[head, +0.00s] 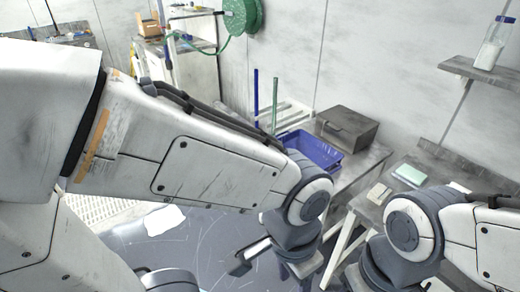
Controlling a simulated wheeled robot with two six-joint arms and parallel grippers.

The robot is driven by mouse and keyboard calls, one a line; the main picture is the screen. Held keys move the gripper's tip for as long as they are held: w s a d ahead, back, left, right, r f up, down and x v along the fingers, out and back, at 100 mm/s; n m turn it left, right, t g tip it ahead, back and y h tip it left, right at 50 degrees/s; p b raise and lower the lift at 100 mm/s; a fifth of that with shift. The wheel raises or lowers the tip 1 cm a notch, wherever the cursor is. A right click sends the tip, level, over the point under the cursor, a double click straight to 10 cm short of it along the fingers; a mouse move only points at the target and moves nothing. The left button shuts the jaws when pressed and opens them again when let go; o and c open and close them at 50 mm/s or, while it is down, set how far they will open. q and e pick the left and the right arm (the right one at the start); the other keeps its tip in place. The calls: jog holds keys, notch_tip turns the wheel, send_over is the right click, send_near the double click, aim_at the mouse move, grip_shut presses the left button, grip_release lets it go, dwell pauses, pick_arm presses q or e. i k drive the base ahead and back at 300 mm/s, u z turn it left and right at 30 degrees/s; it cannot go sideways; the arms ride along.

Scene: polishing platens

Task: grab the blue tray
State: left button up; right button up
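The blue tray (312,147) is an open-topped, rectangular bin. It sits on the grey bench near the middle of the head view, and my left forearm and wrist hide part of its front left side. My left gripper (272,267) hangs below the wrist, in front of and lower in the picture than the tray. Its fingers look spread apart with nothing between them, and it is clear of the tray. My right arm comes in from the right, with its wrist in front of the bench. The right gripper's fingers are below the picture's edge.
A dark grey box (346,130) stands right behind the tray. Small flat items and a pale green pad (409,174) lie on the bench at right. A wall shelf (485,72) holds a bottle (492,45). A green reel (242,17) hangs on the back wall.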

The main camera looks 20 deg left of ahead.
aim_at(324, 156)
jog(key=u, duration=1.1)
jog(key=i, duration=0.8)
jog(key=u, duration=0.65)
jog(key=i, duration=0.65)
jog(key=z, duration=0.65)
jog(key=i, duration=0.45)
jog(key=z, duration=0.45)
